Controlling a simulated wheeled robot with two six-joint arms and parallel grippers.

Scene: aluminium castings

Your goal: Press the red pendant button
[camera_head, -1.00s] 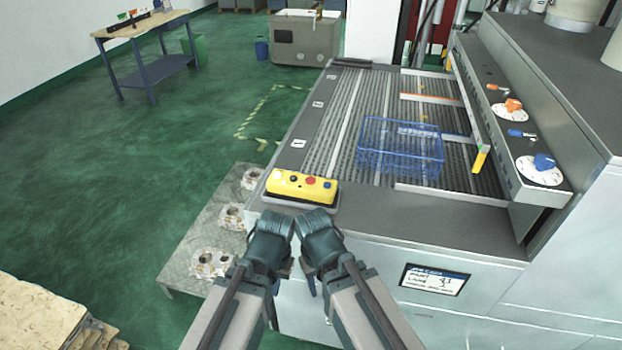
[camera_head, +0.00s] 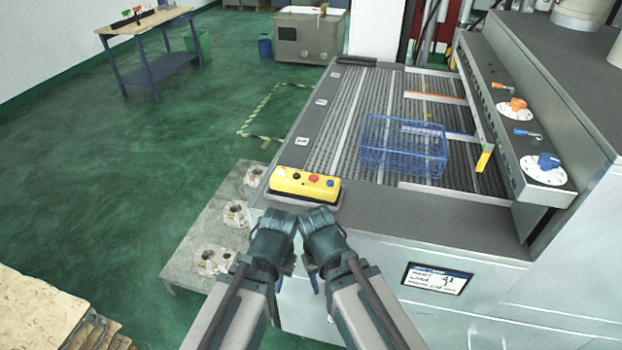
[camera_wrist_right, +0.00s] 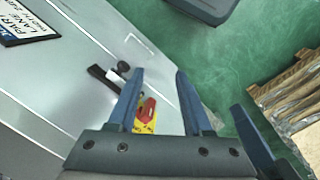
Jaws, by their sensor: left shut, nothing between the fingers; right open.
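The yellow pendant (camera_head: 289,187) lies on a dark base at the machine's near left corner. Its red button (camera_head: 314,178) sits between a black button and a blue one. My left gripper (camera_head: 273,238) is just in front of the pendant, lower in the picture, and shut. My right gripper (camera_head: 321,236) is beside it, close to the left one. Their fingers are mostly hidden in the head view. The right wrist view shows the right gripper's blue fingers (camera_wrist_right: 159,72) apart, with nothing held. The pendant is not clearly seen there.
A blue wire basket (camera_head: 402,150) stands on the slatted machine bed. A low table with castings (camera_head: 213,260) stands left of the machine. A red and yellow fitting (camera_wrist_right: 146,114) shows beyond the right fingers. Green floor is open at left.

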